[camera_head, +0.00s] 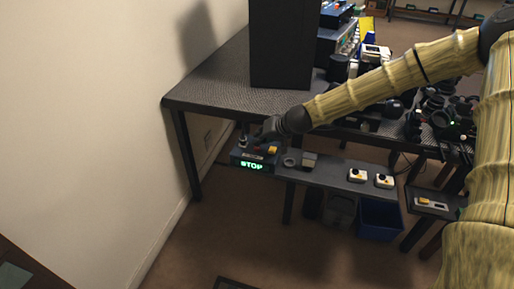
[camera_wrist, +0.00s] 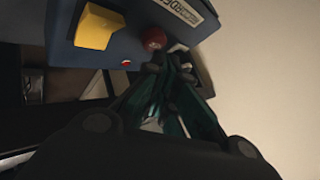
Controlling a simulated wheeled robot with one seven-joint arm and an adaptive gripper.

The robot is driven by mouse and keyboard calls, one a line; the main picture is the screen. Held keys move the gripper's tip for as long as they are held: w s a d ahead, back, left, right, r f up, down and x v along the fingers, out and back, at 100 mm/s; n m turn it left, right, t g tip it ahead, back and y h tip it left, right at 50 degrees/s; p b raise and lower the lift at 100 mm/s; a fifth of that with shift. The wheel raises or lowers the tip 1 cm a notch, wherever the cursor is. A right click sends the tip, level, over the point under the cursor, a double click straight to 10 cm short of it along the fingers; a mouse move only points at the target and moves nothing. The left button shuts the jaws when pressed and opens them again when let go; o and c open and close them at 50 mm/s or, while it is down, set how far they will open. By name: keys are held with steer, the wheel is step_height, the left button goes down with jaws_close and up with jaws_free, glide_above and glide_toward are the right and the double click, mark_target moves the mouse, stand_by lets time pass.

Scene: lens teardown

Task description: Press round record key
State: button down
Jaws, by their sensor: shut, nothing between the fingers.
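The recorder is a dark blue box (camera_head: 240,155) with a green lit display reading STOP (camera_head: 251,166), on the low shelf at the left. In the wrist view, the box (camera_wrist: 125,12) shows a round dark red key (camera_wrist: 153,39) beside a pale label (camera_wrist: 182,12) and a square yellow key (camera_wrist: 100,27). My gripper (camera_wrist: 167,64) is shut and empty, its tips close to the red key; a small gap seems to show between them, though contact is hard to judge. In the head view my gripper (camera_head: 265,136) is over the box and hides part of its top.
A ring (camera_head: 289,161), a small grey block (camera_head: 309,160) and two white button boxes (camera_head: 357,175) (camera_head: 384,181) stand along the shelf to the right. The dark table (camera_head: 205,85) rises behind, with a tall black panel (camera_head: 282,45). A wall is at the left.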

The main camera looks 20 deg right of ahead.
steer(key=shift+f+b, duration=0.3)
steer(key=shift+f, duration=0.15)
stand_by(0.7)
steer(key=shift+r, duration=0.1)
steer(key=shift+r+p, duration=0.8)
steer(key=shift+r, duration=0.05)
step_height(320, 180, up, 6)
steer(key=p, duration=0.5)
steer(key=shift+f, duration=0.1)
stand_by(0.6)
